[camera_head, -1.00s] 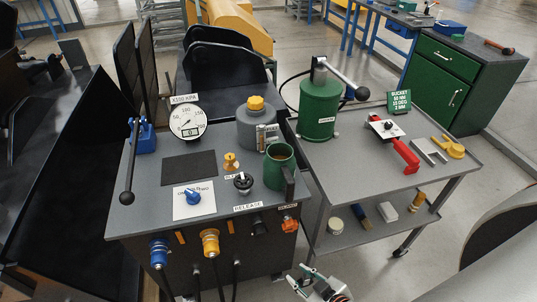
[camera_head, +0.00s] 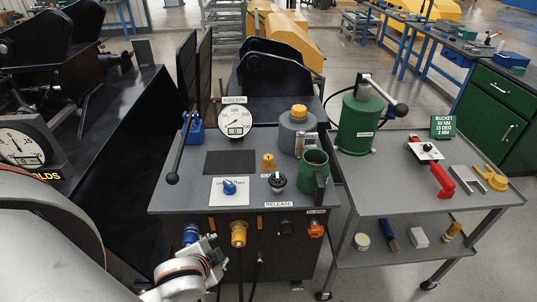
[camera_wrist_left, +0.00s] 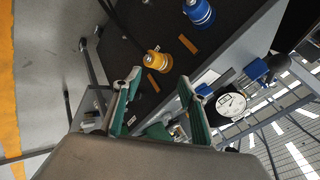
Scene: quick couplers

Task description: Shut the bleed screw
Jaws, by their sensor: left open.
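The bleed screw (camera_head: 268,162) is a small brass fitting on top of the grey cabinet (camera_head: 187,200), left of the green mug (camera_head: 314,172) and behind the black knob (camera_head: 277,181). My left gripper (camera_head: 211,254) is in front of the cabinet, low and below its top edge, apart from the screw. In the left wrist view its two green-padded fingers (camera_wrist_left: 160,108) are spread with nothing held between them. I cannot make out the bleed screw in the left wrist view. My right gripper is not in view.
The blue coupler (camera_head: 191,232), yellow coupler (camera_head: 239,233) and orange knob (camera_head: 316,228) stick out of the cabinet front. A blue knob (camera_head: 229,187) sits on a white card. A round gauge (camera_head: 236,121), grey canister (camera_head: 297,135) and green pump (camera_head: 361,122) stand behind.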

